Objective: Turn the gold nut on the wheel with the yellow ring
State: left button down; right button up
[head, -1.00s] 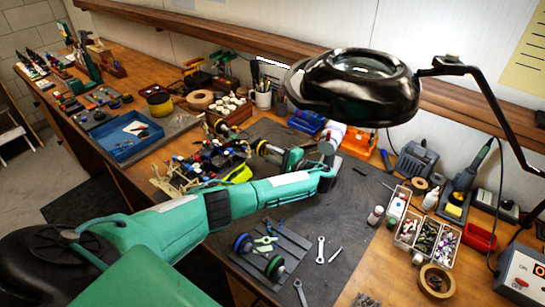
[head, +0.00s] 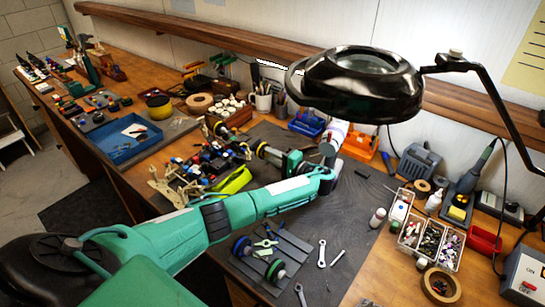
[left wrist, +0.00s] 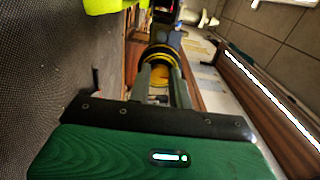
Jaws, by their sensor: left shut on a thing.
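In the left wrist view the yellow ring (left wrist: 158,50) shows just beyond my fingertips. My left gripper (head: 272,155) reaches back toward the wheel from the right. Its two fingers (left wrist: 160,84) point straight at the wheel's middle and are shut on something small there. A gold patch between them looks like the nut, but the fingers mostly hide it. My right gripper is in neither current view.
A grey tray (head: 290,243) with loose wheels lies in front of my arm. A lamp (head: 358,85) hangs over the bench at the right. A parts box (head: 430,240) stands at the right.

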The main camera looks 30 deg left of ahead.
pick_arm(q)
jog(key=c, duration=1.3)
grip_release()
jog(key=shift+o, duration=0.2)
jog(key=shift+d, duration=0.1)
jog(key=shift+d+f, duration=0.1)
jog(key=shift+d, duration=0.25)
jog(key=d+b, duration=0.1)
jog(key=d, duration=0.3)
jog(key=d+b, duration=0.1)
jog(key=d, duration=0.3)
jog(key=s+d, duration=0.1)
jog(key=d, duration=0.3)
jog(key=shift+b, duration=0.4)
jog(key=shift+d, duration=0.45)
jog(key=shift+a, duration=0.1)
